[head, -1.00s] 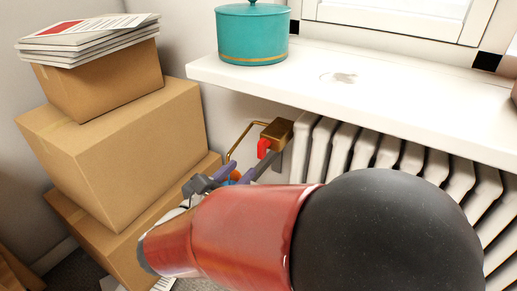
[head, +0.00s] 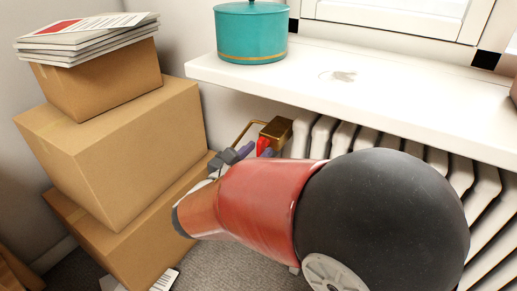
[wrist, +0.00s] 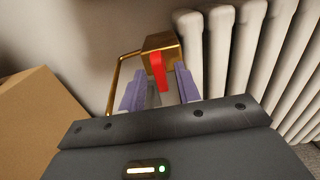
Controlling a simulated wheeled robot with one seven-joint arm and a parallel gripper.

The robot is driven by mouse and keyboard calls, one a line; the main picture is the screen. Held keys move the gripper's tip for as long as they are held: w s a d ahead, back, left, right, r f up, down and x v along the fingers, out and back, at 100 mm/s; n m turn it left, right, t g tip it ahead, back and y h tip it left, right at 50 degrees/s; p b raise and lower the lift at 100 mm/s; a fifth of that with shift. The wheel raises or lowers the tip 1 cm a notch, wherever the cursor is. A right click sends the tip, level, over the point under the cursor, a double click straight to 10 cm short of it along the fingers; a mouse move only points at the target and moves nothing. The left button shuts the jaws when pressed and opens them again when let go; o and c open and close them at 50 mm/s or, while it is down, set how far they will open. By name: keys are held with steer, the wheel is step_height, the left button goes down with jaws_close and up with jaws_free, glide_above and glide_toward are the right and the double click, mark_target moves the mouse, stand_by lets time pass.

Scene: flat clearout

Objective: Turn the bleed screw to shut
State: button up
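The bleed screw shows as a red tab (head: 263,145) on a brass block (head: 277,128) at the left end of the radiator. In the wrist view the red tab (wrist: 158,70) hangs down from the front of the brass block (wrist: 160,41). My gripper (wrist: 159,88) is open, with its two purple fingers spread on either side of the tab's lower end in the picture. Gaps show beside the tab, and I see no contact. In the head view my gripper (head: 256,153) is just below the block, partly hidden by my arm.
A bent brass pipe (head: 240,132) runs left of the block. The white radiator (head: 320,135) stands to the right under the windowsill (head: 400,92), which carries a teal pot (head: 251,35). Stacked cardboard boxes (head: 125,150) stand close on the left.

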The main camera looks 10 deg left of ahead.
jaws_close()
steer(key=shift+f+m+b, duration=0.15)
steer(key=shift+m+b, duration=0.15)
steer(key=shift+b, duration=0.2)
steer(key=shift+m+b, duration=0.8)
steer(key=shift+b, duration=0.5)
steer(key=shift+m+b, duration=0.95)
steer(key=shift+m, duration=0.05)
steer(key=shift+r+m, duration=0.2)
steer(key=shift+m, duration=0.1)
